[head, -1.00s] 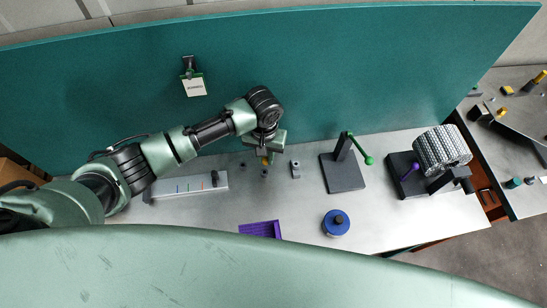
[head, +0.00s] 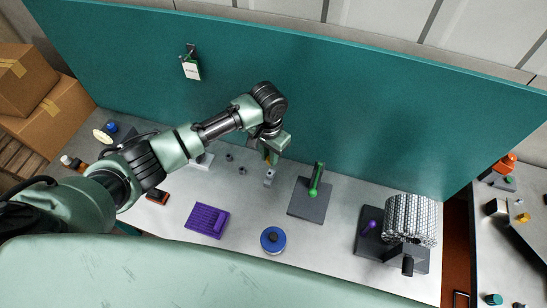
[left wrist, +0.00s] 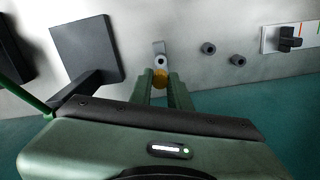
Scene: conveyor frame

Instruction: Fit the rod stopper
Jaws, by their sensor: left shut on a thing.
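My left gripper (head: 270,156) is shut on a brass-coloured piece (left wrist: 160,78), which shows between its fingers in the left wrist view (left wrist: 166,84). A small grey block with a round hole (left wrist: 160,60) stands just beyond the fingertips there. In the head view the same block (head: 269,178) is just below the gripper. I cannot tell whether the held piece touches it. Two small dark rings lie apart on the bench, one (head: 229,157) and another (head: 242,170), left of the block. My right gripper is in neither view.
A dark plate with a green-handled post (head: 308,203) stands right of the block. Nearer are a purple tray (head: 207,220) and a blue round thing (head: 273,240). A grey ribbed drum (head: 410,219) stands at the right. A teal panel (head: 350,130) closes off the back.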

